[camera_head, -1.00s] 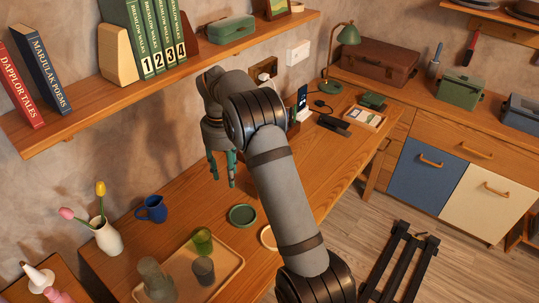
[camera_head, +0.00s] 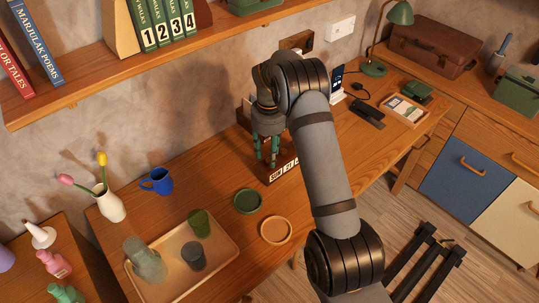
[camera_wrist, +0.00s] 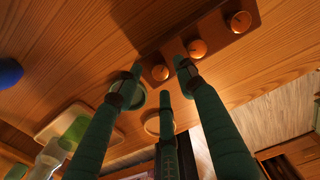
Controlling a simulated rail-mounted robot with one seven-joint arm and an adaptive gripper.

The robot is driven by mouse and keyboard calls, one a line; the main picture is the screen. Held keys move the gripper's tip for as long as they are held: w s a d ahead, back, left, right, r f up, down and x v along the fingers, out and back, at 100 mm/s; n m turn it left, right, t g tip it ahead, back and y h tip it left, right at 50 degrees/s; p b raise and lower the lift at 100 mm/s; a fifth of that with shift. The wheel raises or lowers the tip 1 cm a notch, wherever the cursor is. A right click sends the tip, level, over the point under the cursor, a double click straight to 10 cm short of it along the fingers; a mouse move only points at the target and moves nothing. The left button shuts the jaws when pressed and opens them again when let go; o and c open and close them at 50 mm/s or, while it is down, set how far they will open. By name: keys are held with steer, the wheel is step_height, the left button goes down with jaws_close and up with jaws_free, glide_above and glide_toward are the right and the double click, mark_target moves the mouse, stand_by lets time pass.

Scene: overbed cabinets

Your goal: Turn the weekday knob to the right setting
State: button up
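The wooden calendar block (camera_head: 286,169) stands on the desk with its faces reading SUN and 21; the rest of its front is hidden behind my arm. In the wrist view its dark brown body (camera_wrist: 217,42) carries three round copper-coloured knobs. The knob at the lower-left end (camera_wrist: 160,72) is closest to my fingertips, on the side toward the coasters.
A green coaster (camera_head: 248,201) and a tan coaster (camera_head: 275,230) lie in front of the calendar. A tray (camera_head: 170,285) with cups and a blue mug (camera_head: 157,181) are to the left. A shelf with books (camera_head: 155,27) hangs above. A black phone stand area lies right.

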steer(key=shift+f, duration=0.85)
steer(key=c, duration=0.3)
jaws_close()
